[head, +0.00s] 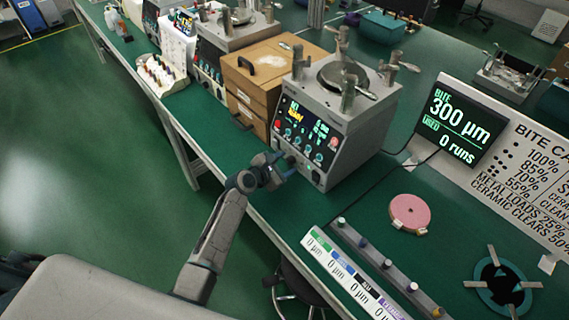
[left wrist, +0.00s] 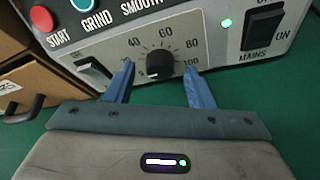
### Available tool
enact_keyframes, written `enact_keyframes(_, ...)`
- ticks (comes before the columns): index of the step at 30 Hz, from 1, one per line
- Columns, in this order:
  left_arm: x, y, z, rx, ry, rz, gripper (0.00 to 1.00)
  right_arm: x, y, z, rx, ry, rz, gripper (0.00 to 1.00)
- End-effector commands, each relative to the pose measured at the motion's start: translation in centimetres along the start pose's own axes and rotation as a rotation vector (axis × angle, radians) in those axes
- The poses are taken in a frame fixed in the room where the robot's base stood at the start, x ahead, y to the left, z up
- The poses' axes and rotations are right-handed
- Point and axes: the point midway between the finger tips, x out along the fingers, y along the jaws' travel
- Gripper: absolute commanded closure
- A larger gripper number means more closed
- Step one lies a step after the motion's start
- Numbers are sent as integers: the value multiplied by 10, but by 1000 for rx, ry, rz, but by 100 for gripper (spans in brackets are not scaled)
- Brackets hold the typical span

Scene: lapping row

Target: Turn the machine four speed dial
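The grey machine (head: 345,125) on the green bench has a lit display and a front panel with knobs and buttons. I cannot read a machine number on it. In the left wrist view its black speed dial (left wrist: 159,63) sits on a panel marked 40, 60, 80 and 100. A small pale mark shows low on the dial. My left gripper (head: 284,166) is at the lower front of this machine. In the left wrist view its two blue fingers (left wrist: 159,78) are apart, one on each side of the dial, with gaps visible. My right gripper is not in view.
Beside the dial are a black switch (left wrist: 93,70), a START button (left wrist: 42,18) and a MAINS rocker (left wrist: 263,25). Wooden drawers (head: 258,80) stand left of the machine. A pink disc (head: 410,214) and a knobbed rail (head: 375,257) lie to the right.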

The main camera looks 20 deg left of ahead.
Motion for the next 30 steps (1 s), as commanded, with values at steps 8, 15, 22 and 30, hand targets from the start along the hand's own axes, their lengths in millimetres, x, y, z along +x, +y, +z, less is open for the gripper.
enact_keyframes(8, -2, 0, 0, 0, 0, 0, 52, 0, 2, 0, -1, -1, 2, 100)
enact_keyframes(15, -35, 0, -2, 4, 2, 1, 52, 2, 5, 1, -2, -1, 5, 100)
enact_keyframes(22, -80, 0, -1, 4, 1, 0, 52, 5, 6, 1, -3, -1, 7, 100)
enact_keyframes(30, -107, 0, 0, 1, 0, 0, 52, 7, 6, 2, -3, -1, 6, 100)
